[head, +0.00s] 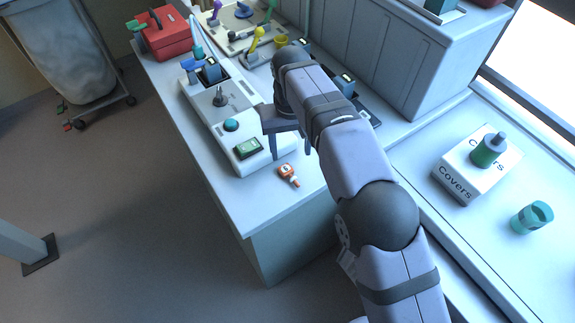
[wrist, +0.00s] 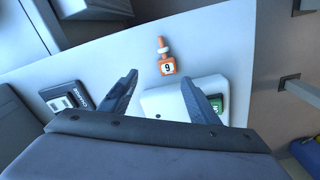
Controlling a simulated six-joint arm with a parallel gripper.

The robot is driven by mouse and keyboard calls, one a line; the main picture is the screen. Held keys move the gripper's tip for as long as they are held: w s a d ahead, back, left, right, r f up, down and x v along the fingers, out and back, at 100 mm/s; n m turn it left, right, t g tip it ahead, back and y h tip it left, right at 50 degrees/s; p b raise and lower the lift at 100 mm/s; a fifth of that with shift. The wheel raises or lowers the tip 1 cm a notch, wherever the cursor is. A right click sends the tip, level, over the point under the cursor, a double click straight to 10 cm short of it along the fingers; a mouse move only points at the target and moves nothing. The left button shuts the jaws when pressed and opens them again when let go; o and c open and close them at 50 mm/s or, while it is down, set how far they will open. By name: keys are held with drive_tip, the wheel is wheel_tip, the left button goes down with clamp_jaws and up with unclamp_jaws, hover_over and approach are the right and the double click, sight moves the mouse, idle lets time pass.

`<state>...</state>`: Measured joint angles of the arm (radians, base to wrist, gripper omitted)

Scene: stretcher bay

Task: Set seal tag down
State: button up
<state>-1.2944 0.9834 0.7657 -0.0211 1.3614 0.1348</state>
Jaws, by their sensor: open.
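The seal tag, orange with a white label reading 6 or 9, lies on the white counter (head: 240,205) in front of the console. In the head view the tag (head: 287,171) is just right of the green screen. In the wrist view the tag (wrist: 166,58) lies beyond my fingertips, near the middle. My gripper (wrist: 160,82) is open and empty, with the tag apart from both fingers. In the head view my gripper (head: 285,145) is over the console's near right side, partly hidden by my arm.
The white console (head: 250,160) with a joystick and teal button stands beside the tag. A red case (head: 165,35) and a tool tray (head: 240,35) are farther back. The counter's near end is clear.

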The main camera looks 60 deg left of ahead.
sight(287, 171)
drive_tip(key=shift+s+d, duration=0.1)
drive_tip(key=shift+s, duration=0.5)
drive_tip(key=shift+s+f+p, duration=0.15)
drive_tip(key=shift+f+p, duration=1.5)
drive_tip(key=shift+f, duration=1.9)
drive_tip(key=c, duration=1.3)
drive_tip(key=shift+r, duration=0.15)
drive_tip(key=shift+c, duration=0.2)
